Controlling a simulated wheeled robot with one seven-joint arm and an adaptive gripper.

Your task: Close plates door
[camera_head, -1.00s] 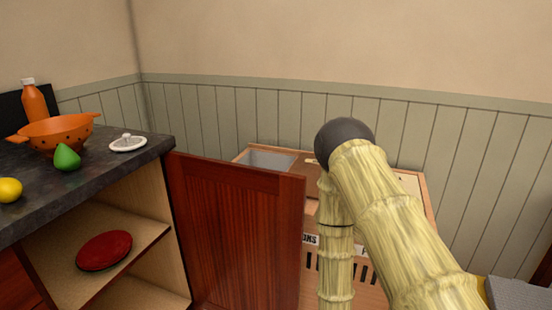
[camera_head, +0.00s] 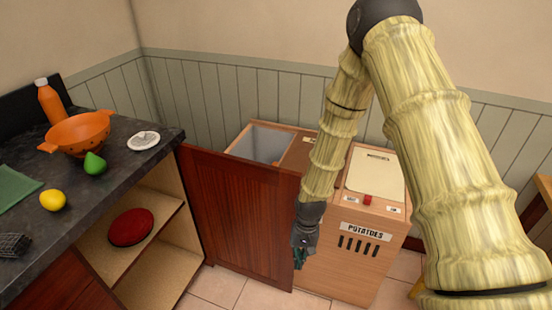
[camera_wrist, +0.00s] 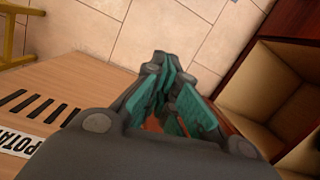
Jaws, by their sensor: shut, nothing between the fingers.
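The plates door is a dark red-brown wooden cabinet door (camera_head: 232,215), standing wide open to the right of the cabinet. The open cabinet (camera_head: 165,240) has pale wooden shelves, with a red plate (camera_head: 131,227) on one of them. My gripper (camera_head: 299,262) hangs low beside the free right edge of the door, in front of the potato bin. It is shut and empty. In the wrist view its teal-padded fingers (camera_wrist: 168,95) point down toward the tiled floor. Whether the gripper touches the door cannot be told. The cabinet opening (camera_wrist: 265,85) shows at the right of the wrist view.
A wooden potato bin (camera_head: 350,250) stands behind and right of the door, close to my gripper. The dark counter (camera_head: 120,180) holds an orange colander (camera_head: 78,133), a bottle, a lemon and a green pear. Tiled floor (camera_wrist: 165,35) is clear in front.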

